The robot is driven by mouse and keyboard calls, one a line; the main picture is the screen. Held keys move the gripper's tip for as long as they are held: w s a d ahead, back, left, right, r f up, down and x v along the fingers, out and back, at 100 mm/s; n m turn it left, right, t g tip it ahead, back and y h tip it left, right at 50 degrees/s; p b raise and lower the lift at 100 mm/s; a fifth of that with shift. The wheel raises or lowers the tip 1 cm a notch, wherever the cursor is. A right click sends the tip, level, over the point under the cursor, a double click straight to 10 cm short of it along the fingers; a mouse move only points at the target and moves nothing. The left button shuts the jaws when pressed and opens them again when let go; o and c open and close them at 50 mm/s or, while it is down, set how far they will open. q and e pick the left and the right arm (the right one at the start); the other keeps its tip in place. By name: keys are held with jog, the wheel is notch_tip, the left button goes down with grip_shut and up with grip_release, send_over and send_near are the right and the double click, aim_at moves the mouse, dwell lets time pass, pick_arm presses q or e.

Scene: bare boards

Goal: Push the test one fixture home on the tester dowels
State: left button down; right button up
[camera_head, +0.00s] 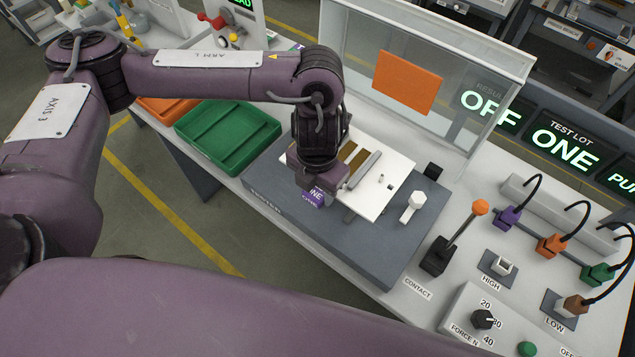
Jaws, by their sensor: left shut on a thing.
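The test one fixture is a white plate (391,187) with brown strips and a grey bar across it. A purple tag (314,199) reading "ONE" shows at its near left edge. It lies over the grey tester block (280,208), whose front carries a "TESTER" label. My left gripper (320,187) points down at the fixture's left end, by the purple tag, and is shut on it. The gripper hides that end of the plate. The dowels are hidden, and I cannot tell whether a gap is left under the plate. My right gripper is out of view.
A green tray (228,133) and an orange tray (165,106) lie left of the tester. Coloured plugs on cables line the right. A clear screen with an orange patch (407,82) stands behind.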

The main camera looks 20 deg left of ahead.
pick_arm(q)
jog(key=shift+r, duration=0.1)
dwell(0.3)
jog(key=shift+s+f+b, duration=0.1)
jog(key=shift+f+b, duration=0.55)
jog(key=shift+f, duration=0.15)
jog(key=b, duration=0.4)
send_over(317, 218)
notch_tip(317, 218, down, 4)
jog(key=shift+f, duration=0.15)
jog(key=shift+p, duration=0.35)
dwell(0.6)
jog(key=shift+f+b, duration=1.4)
jog(key=shift+f, duration=0.3)
jog(key=c, duration=0.7)
grip_release()
